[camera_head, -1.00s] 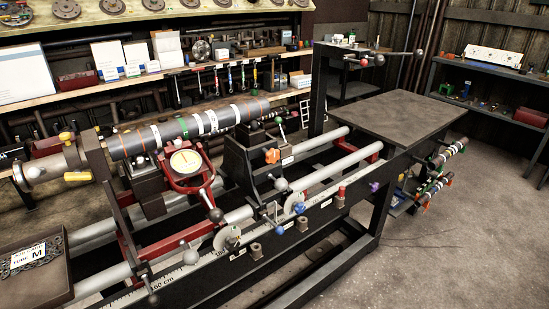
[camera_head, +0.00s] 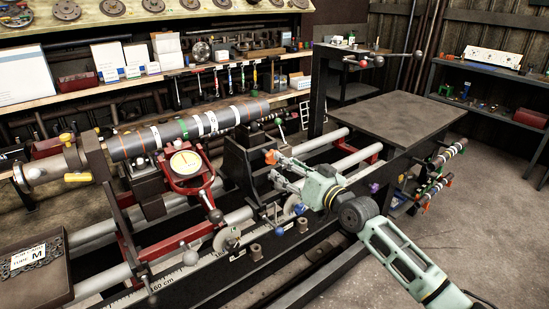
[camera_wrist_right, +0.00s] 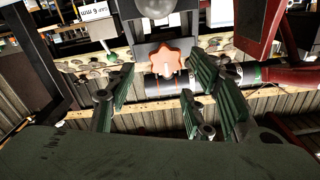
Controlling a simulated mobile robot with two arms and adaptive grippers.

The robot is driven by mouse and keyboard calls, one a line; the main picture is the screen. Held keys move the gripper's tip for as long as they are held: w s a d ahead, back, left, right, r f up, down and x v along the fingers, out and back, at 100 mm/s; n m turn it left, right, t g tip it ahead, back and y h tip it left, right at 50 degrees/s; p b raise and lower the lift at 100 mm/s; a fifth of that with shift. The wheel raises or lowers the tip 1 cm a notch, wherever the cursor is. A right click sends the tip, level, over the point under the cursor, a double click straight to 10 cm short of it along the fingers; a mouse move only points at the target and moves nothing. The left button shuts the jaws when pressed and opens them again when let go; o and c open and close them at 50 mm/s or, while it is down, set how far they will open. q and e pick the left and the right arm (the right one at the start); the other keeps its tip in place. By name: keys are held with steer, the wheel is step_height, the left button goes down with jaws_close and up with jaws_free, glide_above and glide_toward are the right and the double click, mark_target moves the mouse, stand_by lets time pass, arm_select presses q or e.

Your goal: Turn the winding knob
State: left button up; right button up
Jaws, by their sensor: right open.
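The orange star-shaped knob (camera_head: 270,157) sits on the front of the dark tailstock block (camera_head: 241,170), near the end of the driveshaft; I take it to be the winding knob. My right gripper (camera_head: 279,170) reaches in from the right, with its fingertips close to the knob. In the right wrist view the orange knob (camera_wrist_right: 166,60) shows near the middle top. My left gripper is not in view.
The driveshaft (camera_head: 190,127) lies along the lathe. A red-framed dial gauge (camera_head: 185,163) stands left of the tailstock. A tray labelled M (camera_head: 35,270) is at the front left, and a bare dark tabletop (camera_head: 400,118) is at right.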

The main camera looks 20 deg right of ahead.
mark_target(274, 164)
steer(key=x, duration=0.7)
steer(key=shift+a+f+b, duration=0.1)
steer(key=shift+b, duration=0.25)
steer(key=shift+s, duration=0.1)
steer(key=c, duration=1.1)
steer(key=shift+o, duration=0.2)
